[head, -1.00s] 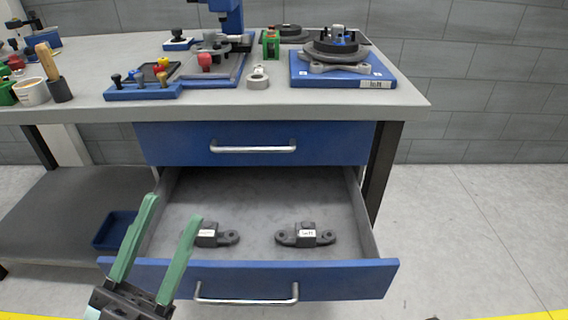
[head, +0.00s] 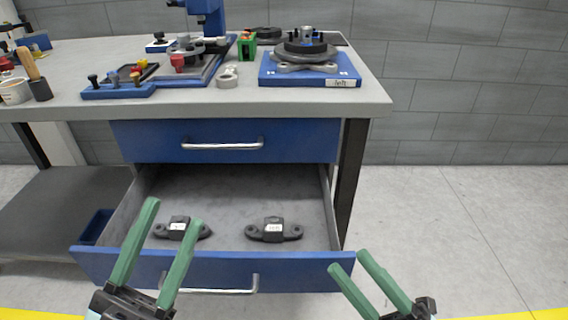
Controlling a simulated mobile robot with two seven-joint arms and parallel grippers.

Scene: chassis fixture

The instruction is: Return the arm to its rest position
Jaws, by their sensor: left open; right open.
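My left gripper (head: 176,232) has green fingers spread apart, with nothing between them. It shows in front of the open lower drawer (head: 300,262), overlapping its left part. My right gripper (head: 350,262) is at the lower right, its green fingers apart and empty, in front of the drawer's right front corner.
The upper drawer (head: 225,141) is shut. A blue bin (head: 95,226) stands on the lower shelf. Open floor lies to the right.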

